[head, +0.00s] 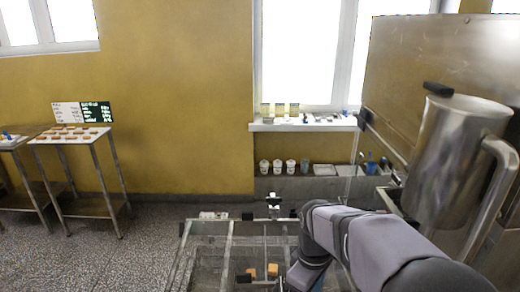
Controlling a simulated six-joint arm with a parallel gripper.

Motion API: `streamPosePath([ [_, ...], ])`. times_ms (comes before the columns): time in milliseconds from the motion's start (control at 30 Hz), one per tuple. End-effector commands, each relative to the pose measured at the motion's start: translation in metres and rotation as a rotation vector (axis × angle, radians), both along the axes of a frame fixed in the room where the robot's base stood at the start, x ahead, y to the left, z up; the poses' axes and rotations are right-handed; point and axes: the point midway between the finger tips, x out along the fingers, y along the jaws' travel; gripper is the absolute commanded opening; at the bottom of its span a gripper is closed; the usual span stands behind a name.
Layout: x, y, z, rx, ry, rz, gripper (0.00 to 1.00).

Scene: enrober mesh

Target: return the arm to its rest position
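My arm (375,245) comes in from the bottom right, bends at a dark joint, and its forward part drops steeply to the bottom edge over the wire mesh frame (232,240). My gripper cannot be made out; it is hidden or below the picture edge. Two small orange-brown pieces (272,270) show low in the mesh area beside the arm, next to a small black part (244,278). I cannot tell whether anything is held.
A large steel jug (452,165) with a handle stands close on the right, before a steel panel (445,55). A low counter with white cups (277,167) and steel containers is behind. A table (68,138) with rows of brown pieces stands far left; open floor lies between.

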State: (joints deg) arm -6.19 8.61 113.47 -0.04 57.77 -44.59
Motion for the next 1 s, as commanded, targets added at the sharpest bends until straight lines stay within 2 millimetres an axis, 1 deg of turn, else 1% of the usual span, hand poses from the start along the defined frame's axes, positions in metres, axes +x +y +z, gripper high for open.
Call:
streamPosePath([
  [33,-0.019,-0.008,-0.008,0.000,0.003,-0.113,0.69],
  [200,-0.070,-0.025,-0.033,0.000,0.001,-0.474,0.69],
  [300,-0.096,-0.032,-0.045,0.001,0.001,-0.642,0.69],
  [400,-0.115,-0.035,-0.054,0.000,0.001,-0.765,0.69],
  [500,-0.127,-0.038,-0.060,0.000,0.001,-0.842,0.69],
  [600,-0.132,-0.038,-0.063,0.001,0.001,-0.879,0.69],
  [1000,-0.133,-0.038,-0.063,0.001,0.001,-0.885,0.69],
])
